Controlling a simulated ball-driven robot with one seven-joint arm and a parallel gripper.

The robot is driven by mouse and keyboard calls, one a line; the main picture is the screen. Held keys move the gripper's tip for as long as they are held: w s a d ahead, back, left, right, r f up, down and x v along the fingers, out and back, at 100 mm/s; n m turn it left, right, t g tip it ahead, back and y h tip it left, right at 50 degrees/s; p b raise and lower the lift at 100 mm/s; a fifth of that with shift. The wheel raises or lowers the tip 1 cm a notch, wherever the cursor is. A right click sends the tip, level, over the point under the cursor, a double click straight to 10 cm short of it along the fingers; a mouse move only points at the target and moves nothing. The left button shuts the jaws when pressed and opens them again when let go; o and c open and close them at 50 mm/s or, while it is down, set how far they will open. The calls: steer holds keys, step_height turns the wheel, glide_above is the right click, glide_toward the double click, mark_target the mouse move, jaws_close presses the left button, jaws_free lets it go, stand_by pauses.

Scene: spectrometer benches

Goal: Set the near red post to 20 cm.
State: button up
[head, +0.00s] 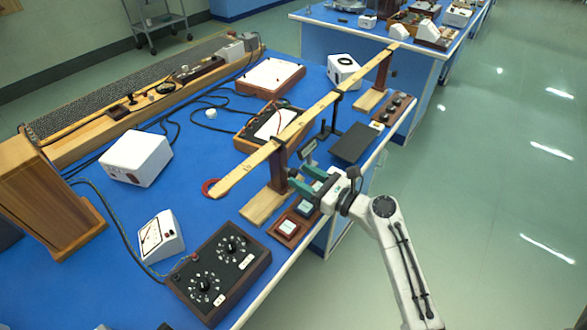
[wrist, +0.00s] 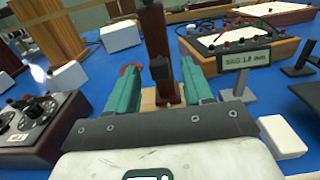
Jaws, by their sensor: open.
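The near red post (head: 278,172) is a dark reddish-brown upright on a pale wooden base (head: 262,207), under the near part of a long wooden beam (head: 262,150). In the wrist view the post (wrist: 153,35) stands upright ahead, with a small dark block (wrist: 160,68) on its facing side. My gripper (head: 302,178) is open beside the post. In the wrist view its teal fingers (wrist: 158,95) lie left and right of the block and post, with no visible grip.
The far post (head: 382,72) supports the beam farther back. A dial box (head: 222,270) and a white meter (head: 160,236) stand at the near left. A small brown tray (head: 287,228) lies by the bench edge. The floor to the right is clear.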

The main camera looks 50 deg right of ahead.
mark_target(296, 174)
steer(key=shift+w+a, duration=0.1)
steer(key=shift+w, duration=1.75)
steer(key=shift+c, duration=0.3)
jaws_close()
